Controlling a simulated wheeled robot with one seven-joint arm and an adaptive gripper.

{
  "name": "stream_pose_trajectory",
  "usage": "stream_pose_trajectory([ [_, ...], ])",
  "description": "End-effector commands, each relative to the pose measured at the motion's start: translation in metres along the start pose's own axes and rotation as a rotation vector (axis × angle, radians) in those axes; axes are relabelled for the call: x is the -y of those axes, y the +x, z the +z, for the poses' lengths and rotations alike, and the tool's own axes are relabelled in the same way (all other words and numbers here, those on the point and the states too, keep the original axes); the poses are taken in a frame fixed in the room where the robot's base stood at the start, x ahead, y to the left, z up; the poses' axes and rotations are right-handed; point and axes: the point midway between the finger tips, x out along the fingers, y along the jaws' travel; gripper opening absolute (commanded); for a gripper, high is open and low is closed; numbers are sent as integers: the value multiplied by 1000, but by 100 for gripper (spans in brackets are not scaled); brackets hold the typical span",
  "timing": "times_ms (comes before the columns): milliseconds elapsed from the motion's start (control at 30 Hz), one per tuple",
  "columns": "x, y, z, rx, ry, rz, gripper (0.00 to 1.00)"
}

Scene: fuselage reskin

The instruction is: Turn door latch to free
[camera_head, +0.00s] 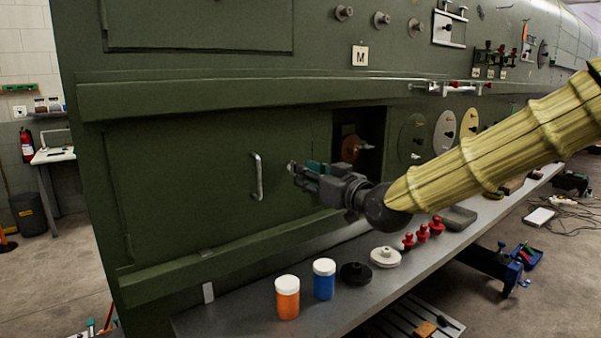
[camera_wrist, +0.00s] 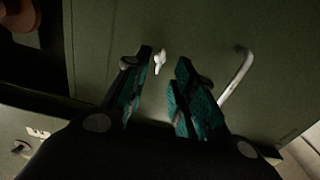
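The green door (camera_head: 190,185) is a flat panel in the fuselage side, and it looks closed. The door latch (camera_wrist: 158,60) is a small pale knob on this panel. It also shows in the head view (camera_head: 291,166), mostly beside my fingertips. My gripper (camera_head: 301,174) points left along the door, to the right of the door handle. In the wrist view my gripper (camera_wrist: 161,74) is open, with teal pads apart, and the latch lies between or just beyond the fingertips. I cannot tell whether a pad touches it.
The grey bar handle (camera_head: 257,176) stands out from the door left of my gripper. A dark recess with a brown disc (camera_head: 351,148) opens behind my wrist. The shelf (camera_head: 245,320) below holds an orange jar (camera_head: 287,298), a blue jar (camera_head: 324,279) and round knobs.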

Motion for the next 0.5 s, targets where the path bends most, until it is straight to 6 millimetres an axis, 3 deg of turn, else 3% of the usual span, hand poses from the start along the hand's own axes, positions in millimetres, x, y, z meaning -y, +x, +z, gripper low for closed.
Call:
stream_pose_trajectory([
  [200,0,-42,0,0,2,1,26],
  [500,0,-74,0,1,0,0,26],
])
